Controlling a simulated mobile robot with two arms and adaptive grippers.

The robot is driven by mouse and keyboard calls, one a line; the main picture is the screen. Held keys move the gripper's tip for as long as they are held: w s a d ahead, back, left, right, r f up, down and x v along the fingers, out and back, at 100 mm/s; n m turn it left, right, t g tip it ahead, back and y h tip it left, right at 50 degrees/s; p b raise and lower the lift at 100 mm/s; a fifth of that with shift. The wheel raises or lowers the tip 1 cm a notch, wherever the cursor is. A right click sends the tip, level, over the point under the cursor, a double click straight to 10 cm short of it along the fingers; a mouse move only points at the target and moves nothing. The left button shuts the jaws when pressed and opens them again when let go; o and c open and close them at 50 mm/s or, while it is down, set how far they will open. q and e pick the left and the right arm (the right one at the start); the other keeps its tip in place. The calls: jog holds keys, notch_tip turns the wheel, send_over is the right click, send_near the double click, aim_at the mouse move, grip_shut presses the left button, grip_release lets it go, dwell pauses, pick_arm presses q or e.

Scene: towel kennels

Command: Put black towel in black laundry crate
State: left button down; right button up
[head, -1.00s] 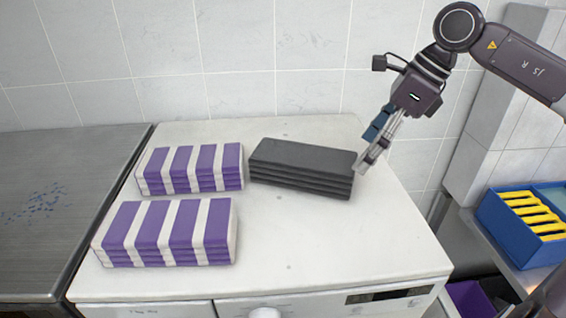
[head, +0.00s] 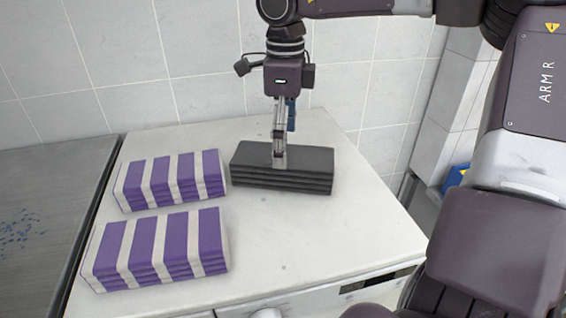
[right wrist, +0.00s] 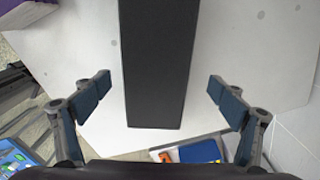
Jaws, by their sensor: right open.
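The black towel (head: 290,180) lies folded in layers on the white worktop (head: 330,240), to the right of the striped towels. My right gripper (head: 279,150) points down over the towel from the wall side. In the right wrist view the right gripper (right wrist: 160,88) is open, with one finger on each side of the towel (right wrist: 157,60). Its fingers are apart from the towel there, and nothing is between them but the towel below. I cannot make out a black laundry crate in any view. My left gripper is not in view.
Two folded purple-and-white striped towels (head: 170,180) (head: 155,248) lie left of the black towel. A metal counter (head: 40,210) adjoins at left, and a tiled wall (head: 150,60) stands behind. A blue container (head: 456,178) shows partly behind my right arm. The worktop's front right is clear.

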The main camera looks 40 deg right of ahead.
jog(key=f+p, duration=0.1)
jog(key=f, duration=0.1)
jog(key=f+p, duration=0.1)
jog(key=f, duration=0.1)
jog(key=shift+a, duration=0.4)
jog(key=shift+d+f, duration=0.15)
jog(key=shift+f, duration=0.2)
jog(key=shift+c, duration=0.6)
jog(key=c, duration=1.4)
jog(key=shift+r, duration=0.2)
